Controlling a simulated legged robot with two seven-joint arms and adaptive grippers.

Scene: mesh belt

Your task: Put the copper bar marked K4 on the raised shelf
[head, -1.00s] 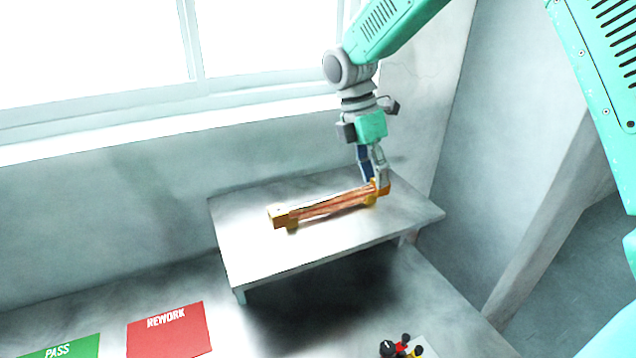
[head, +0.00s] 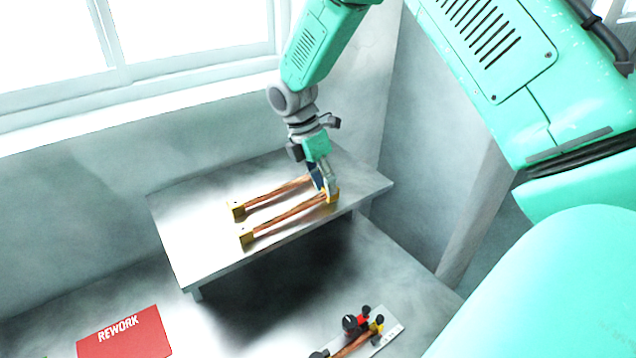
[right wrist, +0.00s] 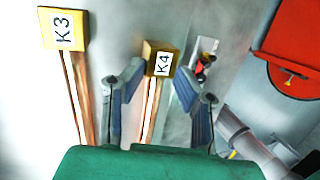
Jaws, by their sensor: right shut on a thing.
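The copper bar marked K4 (head: 285,217) has yellow end blocks and lies along the raised shelf (head: 185,235), on its near side. I cannot tell whether it touches the shelf top. My right gripper (head: 328,194) is shut on its right end block. In the right wrist view the K4 label (right wrist: 162,63) faces up on the far block, and the bar runs back between my fingers (right wrist: 155,100). A second copper bar, marked K3 (head: 270,198), lies behind it on the shelf, apart and roughly parallel. K3's right end is partly hidden by my gripper. My left gripper is not in view.
A fixture with red, black and yellow clamps (head: 362,325) holds a copper bar on the bench, in front of the shelf. A red REWORK area (head: 125,335) is at the lower left. A wall and window stand behind the shelf. The shelf's left part is bare.

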